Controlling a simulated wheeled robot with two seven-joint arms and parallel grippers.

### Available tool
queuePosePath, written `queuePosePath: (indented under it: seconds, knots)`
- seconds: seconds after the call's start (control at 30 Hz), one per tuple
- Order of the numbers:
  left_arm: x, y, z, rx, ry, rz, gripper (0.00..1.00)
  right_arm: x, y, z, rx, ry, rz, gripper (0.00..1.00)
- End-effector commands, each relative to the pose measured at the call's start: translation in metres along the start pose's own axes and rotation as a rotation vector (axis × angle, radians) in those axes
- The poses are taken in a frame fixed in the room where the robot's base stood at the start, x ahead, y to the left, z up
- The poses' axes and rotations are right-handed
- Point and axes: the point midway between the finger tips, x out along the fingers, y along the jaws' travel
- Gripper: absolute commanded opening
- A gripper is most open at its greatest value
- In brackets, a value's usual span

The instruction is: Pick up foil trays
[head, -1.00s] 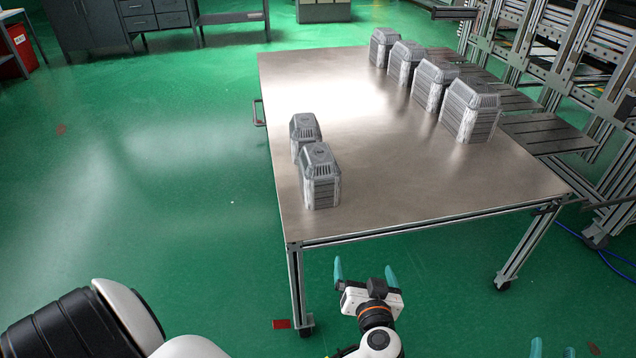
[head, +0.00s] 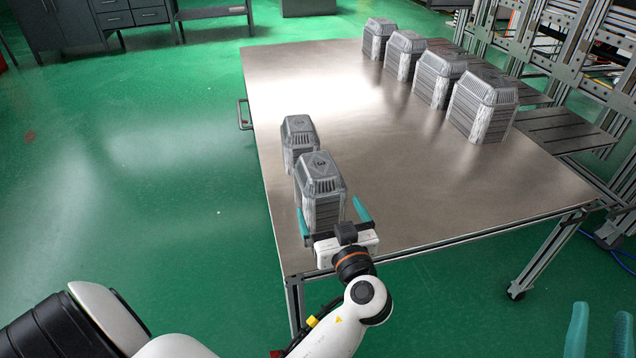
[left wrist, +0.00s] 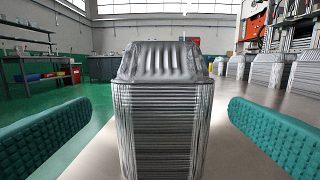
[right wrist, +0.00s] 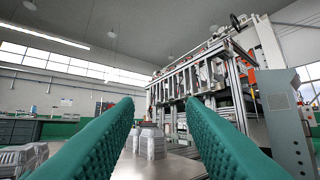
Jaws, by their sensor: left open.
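Stacks of silver foil trays stand on a metal table. The near stack (head: 321,190) is at the table's near left, and another stack (head: 299,143) is just behind it. My left gripper (head: 332,217) is open at the near side of the near stack. In the left wrist view this stack (left wrist: 165,110) stands upright between the two teal fingers, with a gap on each side. My right gripper (head: 600,322) is at the lower right of the head view, off the table's near edge. Its fingers are apart and empty in the right wrist view (right wrist: 165,125).
Several more tray stacks (head: 482,106) line the table's (head: 430,205) far right side. A metal rack frame (head: 590,75) stands beyond the right edge. The table's middle is clear. Green floor is open to the left.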

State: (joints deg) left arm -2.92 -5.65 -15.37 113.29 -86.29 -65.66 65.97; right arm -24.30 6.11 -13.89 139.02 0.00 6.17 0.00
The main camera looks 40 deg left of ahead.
Motion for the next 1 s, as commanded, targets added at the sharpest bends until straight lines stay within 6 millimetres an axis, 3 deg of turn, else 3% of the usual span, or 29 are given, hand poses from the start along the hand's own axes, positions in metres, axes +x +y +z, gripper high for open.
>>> queuePosePath:
  seconds: [0.1,0.3,0.6,0.9,1.0]
  knots:
    - [0.018,0.0,0.0,0.0,-0.003,0.001,1.0,0.0,0.001,0.003,0.001,-0.027,0.001,0.36]
    - [0.032,0.0,0.0,0.0,-0.002,0.001,1.0,-0.001,0.001,0.007,0.003,-0.056,0.002,0.36]
    - [0.073,-0.003,-0.001,0.002,-0.001,0.0,1.0,-0.004,0.004,0.028,0.009,-0.191,0.008,0.36]
    - [0.078,-0.003,-0.001,0.001,0.0,0.0,1.0,-0.004,0.004,0.03,0.009,-0.206,0.008,0.36]
    - [0.078,-0.003,-0.001,0.001,0.001,0.0,0.84,-0.004,0.004,0.03,0.009,-0.206,0.008,0.36]
